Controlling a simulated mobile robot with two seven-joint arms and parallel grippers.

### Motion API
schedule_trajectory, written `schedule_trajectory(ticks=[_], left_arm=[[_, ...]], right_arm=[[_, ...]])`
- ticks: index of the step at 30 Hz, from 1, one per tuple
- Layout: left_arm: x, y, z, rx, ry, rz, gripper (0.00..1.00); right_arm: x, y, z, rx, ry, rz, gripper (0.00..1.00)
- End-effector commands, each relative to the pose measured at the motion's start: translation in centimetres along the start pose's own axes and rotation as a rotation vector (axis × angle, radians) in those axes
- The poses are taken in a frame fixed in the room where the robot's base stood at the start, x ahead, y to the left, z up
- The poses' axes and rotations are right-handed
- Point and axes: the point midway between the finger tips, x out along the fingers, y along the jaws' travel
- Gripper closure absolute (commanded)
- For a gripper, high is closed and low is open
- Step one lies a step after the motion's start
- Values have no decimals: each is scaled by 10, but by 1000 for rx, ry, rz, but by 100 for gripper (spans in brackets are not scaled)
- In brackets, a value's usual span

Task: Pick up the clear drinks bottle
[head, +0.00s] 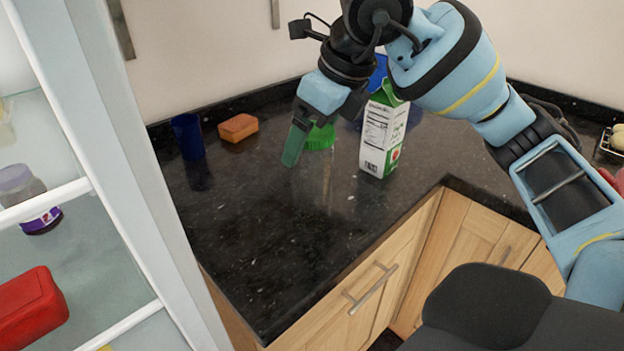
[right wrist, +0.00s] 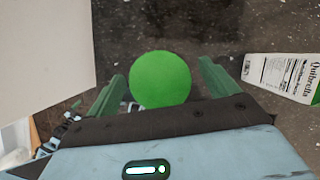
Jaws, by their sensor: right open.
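A green ribbed round cap (head: 320,136) shows on the dark counter beside the milk carton. Faint pale streaks below it look like a clear body, but I cannot make out the bottle's outline clearly. In the right wrist view the green cap (right wrist: 160,80) appears as a disc between the two fingers, with dark counter around it. My right gripper (head: 302,148) is open at the cap, with one green finger in front and to the left of it. In the right wrist view the fingers of the right gripper (right wrist: 160,88) stand either side of the cap, apart from it. My left gripper is not in view.
A milk carton (head: 382,135) stands close right of the cap. A blue cup (head: 188,136) and an orange sponge (head: 238,128) sit at the back left. An open fridge (head: 110,180) on the left holds a purple-labelled container (head: 28,200) and a red box (head: 30,308). The front counter is clear.

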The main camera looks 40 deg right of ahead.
Motion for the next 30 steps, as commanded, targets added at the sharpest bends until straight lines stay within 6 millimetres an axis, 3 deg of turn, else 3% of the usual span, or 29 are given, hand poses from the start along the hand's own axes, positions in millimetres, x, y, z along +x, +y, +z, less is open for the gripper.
schedule_trajectory(ticks=[4,13,30], left_arm=[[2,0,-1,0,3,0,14],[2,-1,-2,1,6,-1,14],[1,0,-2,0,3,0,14]], right_arm=[[16,0,0,0,1,0,14],[20,0,0,-1,-1,-1,14],[19,0,0,0,-1,-1,88]])
